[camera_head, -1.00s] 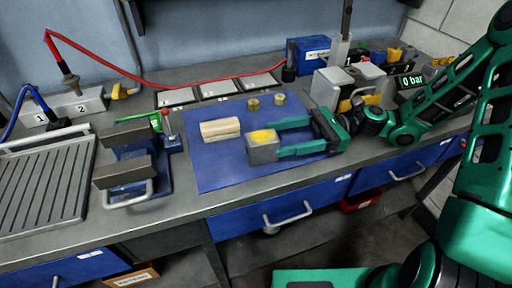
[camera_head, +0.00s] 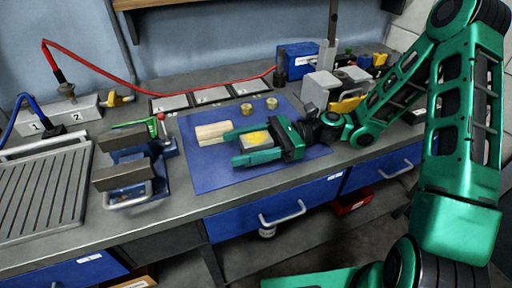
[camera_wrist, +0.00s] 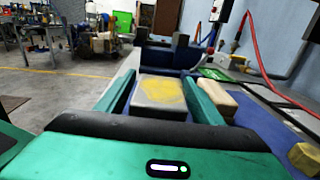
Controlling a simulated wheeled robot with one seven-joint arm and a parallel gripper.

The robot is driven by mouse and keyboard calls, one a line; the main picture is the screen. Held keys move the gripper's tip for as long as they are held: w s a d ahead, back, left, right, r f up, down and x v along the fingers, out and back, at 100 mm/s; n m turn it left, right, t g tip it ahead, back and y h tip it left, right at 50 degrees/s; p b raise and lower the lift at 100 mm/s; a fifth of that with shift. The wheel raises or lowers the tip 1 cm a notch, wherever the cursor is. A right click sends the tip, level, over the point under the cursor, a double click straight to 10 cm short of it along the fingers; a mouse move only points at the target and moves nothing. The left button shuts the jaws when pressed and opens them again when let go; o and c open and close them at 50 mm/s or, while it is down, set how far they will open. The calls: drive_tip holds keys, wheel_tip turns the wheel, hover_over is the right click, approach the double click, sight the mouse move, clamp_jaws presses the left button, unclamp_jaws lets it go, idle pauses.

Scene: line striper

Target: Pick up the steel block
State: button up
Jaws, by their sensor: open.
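The steel block (camera_head: 257,139), grey with a yellow patch on top, sits on the blue mat (camera_head: 213,181). My gripper (camera_head: 236,147) is open, with its green fingers reaching along either side of the block. In the wrist view the block (camera_wrist: 160,95) lies between the two fingers (camera_wrist: 157,92), with a narrow gap visible at the left finger. I cannot tell whether the right finger touches it. The near finger partly hides the block's side in the head view.
A pale wooden block (camera_head: 213,133) lies close to the far fingertip. Two brass pieces (camera_head: 271,103) stand behind on the mat. A blue vise (camera_head: 129,172) stands left of the mat. Grey boxes (camera_head: 320,90) stand at the back right.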

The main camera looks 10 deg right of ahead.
drive_tip(key=shift+c, duration=0.6)
drive_tip(key=shift+d, duration=0.1)
clamp_jaws()
